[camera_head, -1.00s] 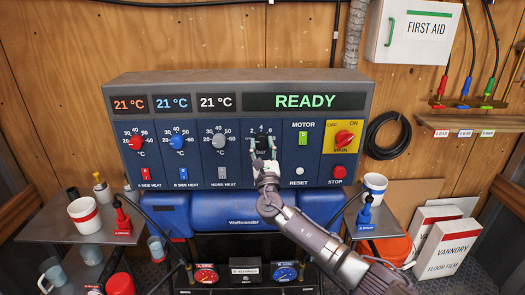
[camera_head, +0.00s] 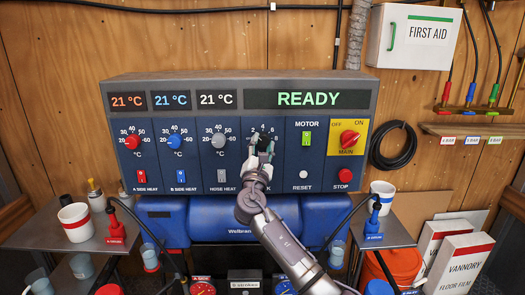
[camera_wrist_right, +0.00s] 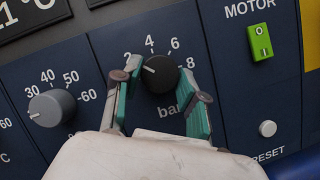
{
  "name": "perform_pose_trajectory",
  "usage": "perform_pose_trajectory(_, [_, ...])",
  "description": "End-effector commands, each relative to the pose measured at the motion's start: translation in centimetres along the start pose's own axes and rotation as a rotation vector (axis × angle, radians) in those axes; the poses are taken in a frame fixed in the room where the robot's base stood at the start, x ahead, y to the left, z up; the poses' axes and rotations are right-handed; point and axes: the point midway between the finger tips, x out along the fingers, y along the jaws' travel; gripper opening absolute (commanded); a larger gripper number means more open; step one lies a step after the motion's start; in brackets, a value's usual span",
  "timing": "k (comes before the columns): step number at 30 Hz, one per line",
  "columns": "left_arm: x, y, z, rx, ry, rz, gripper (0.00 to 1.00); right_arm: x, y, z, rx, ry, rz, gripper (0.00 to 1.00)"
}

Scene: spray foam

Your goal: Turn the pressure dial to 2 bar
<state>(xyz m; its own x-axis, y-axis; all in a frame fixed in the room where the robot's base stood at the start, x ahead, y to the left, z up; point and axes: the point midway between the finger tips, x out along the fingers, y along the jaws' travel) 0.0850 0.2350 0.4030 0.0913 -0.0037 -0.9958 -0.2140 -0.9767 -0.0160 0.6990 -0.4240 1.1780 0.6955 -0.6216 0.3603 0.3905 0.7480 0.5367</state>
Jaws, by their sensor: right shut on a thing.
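The pressure dial (camera_wrist_right: 162,74) is a black round knob below a scale of 2, 4, 6 and 8 with "bar" under it. In the wrist view its white pointer line faces left and slightly up, toward the 2. In the head view the dial (camera_head: 262,141) is partly covered by my right gripper (camera_head: 259,149). My right gripper (camera_wrist_right: 160,88) is shut on the dial, with one green-padded finger at each side of it. My left gripper is not in view.
The grey temperature knob (camera_wrist_right: 51,108) is left of the dial. The green motor switch (camera_wrist_right: 260,41) and white reset button (camera_wrist_right: 267,128) are to its right. The red main switch (camera_head: 348,138) and stop button (camera_head: 344,175) are farther right. The display (camera_head: 308,99) reads READY.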

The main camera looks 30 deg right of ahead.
Motion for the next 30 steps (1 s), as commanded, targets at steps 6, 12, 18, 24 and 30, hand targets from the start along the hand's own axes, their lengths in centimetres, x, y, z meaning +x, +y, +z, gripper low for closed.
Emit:
perform_pose_trajectory(6, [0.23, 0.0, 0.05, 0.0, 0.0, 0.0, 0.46, 0.03, 0.03, 0.04, 0.02, -0.002, -0.008, 0.07])
perform_pose_trajectory(12, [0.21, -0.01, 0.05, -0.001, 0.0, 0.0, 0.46, 0.04, 0.04, 0.07, 0.02, -0.002, -0.008, 0.07])
perform_pose_trajectory(18, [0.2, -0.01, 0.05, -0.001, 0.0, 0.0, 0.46, 0.04, 0.04, 0.07, 0.02, -0.002, -0.008, 0.56])
perform_pose_trajectory(24, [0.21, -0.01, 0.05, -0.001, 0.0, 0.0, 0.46, 0.03, 0.03, 0.05, 0.019, -0.002, -0.008, 0.67])
perform_pose_trajectory(30, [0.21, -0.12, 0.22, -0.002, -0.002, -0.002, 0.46, -0.17, 0.02, -0.01, 0.019, -0.001, -0.008, 0.67])
